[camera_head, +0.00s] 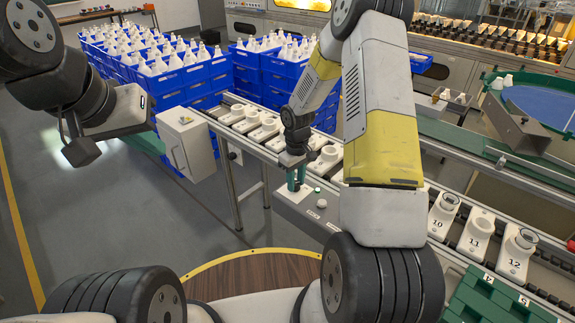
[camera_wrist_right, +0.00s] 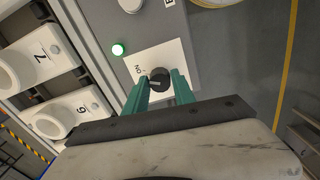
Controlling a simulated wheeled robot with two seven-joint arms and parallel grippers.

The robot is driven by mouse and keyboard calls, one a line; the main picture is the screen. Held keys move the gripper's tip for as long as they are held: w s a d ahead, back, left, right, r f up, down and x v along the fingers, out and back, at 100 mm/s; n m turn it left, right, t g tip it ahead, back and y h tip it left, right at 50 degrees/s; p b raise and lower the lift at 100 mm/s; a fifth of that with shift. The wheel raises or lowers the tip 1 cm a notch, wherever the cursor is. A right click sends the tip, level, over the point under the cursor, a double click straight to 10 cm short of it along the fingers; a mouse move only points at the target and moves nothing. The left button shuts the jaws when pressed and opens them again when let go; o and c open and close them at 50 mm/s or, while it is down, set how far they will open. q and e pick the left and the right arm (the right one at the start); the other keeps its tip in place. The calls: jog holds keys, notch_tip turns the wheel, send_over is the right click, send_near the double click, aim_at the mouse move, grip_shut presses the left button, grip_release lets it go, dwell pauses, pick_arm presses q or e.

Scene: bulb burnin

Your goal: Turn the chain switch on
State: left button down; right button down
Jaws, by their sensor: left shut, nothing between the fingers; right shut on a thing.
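The chain switch (camera_wrist_right: 159,76) is a dark round knob on a white plate marked ON, on a grey control box (camera_head: 303,210). My right gripper (camera_head: 296,184) reaches down to the plate, its teal fingers shut on the knob. The fingers (camera_wrist_right: 159,88) cover the knob's sides in the right wrist view. A light mark on the knob points left, a little below the ON label.
A conveyor with white numbered holders (camera_head: 438,216) runs just behind the control box. Blue crates of white bulbs (camera_head: 178,82) stand behind it. A grey cabinet (camera_head: 187,143) is near my left arm. Green trays (camera_head: 495,300) sit at the lower right. The floor at left is clear.

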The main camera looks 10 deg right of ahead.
aim_at(296, 183)
jog(key=shift+w+m, duration=0.1)
jog(key=shift+m, duration=0.8)
jog(key=c, duration=1.1)
grip_release()
jog(key=shift+o, duration=0.2)
jog(key=shift+r, duration=3.95)
jog(key=shift+r, duration=0.1)
